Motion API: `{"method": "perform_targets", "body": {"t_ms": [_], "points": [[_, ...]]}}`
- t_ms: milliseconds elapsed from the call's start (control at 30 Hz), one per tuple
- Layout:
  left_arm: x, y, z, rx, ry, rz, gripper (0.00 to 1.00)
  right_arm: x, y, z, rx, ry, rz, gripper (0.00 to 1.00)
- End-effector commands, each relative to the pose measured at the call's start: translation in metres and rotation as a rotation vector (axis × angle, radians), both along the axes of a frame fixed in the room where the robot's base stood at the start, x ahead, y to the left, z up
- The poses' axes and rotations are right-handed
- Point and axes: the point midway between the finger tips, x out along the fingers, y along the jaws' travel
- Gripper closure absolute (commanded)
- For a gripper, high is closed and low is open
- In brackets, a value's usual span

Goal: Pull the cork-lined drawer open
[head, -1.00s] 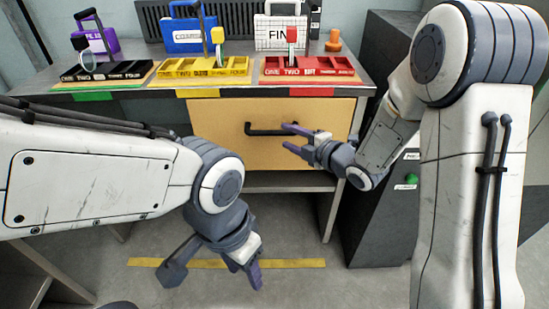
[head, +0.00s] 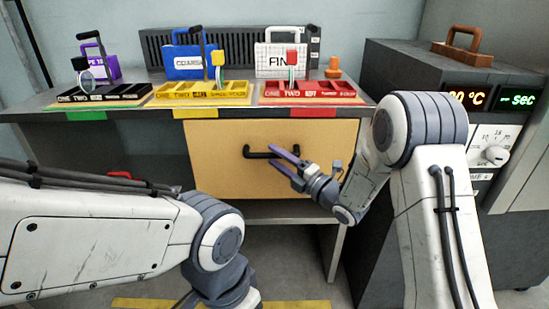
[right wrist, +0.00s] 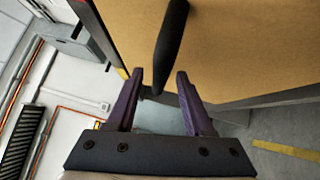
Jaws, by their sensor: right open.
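The drawer (head: 222,168) has a plain tan front beneath the bench top. It looks closed, and its inside is hidden. Its black bar handle (head: 257,155) sits across the upper middle of the front. My right gripper (head: 273,157) is open, its purple fingers reaching the right part of the handle from the right. In the right wrist view, the handle (right wrist: 171,45) runs down toward the gap between the open fingers (right wrist: 160,84), its near end between the fingertips. I cannot tell whether they touch. My left gripper's fingers are below the picture's edge.
Black, yellow and red labelled trays (head: 205,93) stand on the bench (head: 30,108), with cases behind them. A dark cabinet with displays (head: 400,62) stands right of the bench, behind my right arm. The floor before the drawer shows a yellow stripe (head: 300,306).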

Motion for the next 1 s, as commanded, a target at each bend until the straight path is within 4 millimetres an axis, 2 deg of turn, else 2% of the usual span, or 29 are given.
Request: {"method": "perform_targets", "body": {"t_ms": [133, 400, 433, 500, 567, 1000], "points": [[0.0, 0.0, -0.0013, 0.0, 0.0, 0.0, 0.5, 0.0067, 0.0078, 0.0012, 0.0, 0.0, 0.001, 0.48], [0.0, 0.0, -0.0012, 0.0, 0.0, 0.0, 0.5, 0.0081, 0.0086, 0.0018, 0.001, 0.001, 0.0, 0.48], [0.0, 0.0, -0.0012, 0.0, 0.0, 0.0, 0.5, 0.0081, 0.0086, 0.0017, 0.001, 0.001, 0.0, 0.52], [0.0, 0.0, -0.0012, 0.0, 0.0, 0.0, 0.5, 0.0081, 0.0086, 0.0017, 0.0, 0.001, 0.0, 0.79], [0.0, 0.0, -0.0012, 0.0, 0.0, 0.0, 0.5, 0.008, 0.0085, 0.0017, 0.0, 0.001, 0.0, 1.0], [0.0, 0.0, -0.0013, 0.0, 0.0, 0.0, 0.5, 0.0078, 0.0083, 0.0016, 0.0, 0.001, 0.0, 1.0]]}}
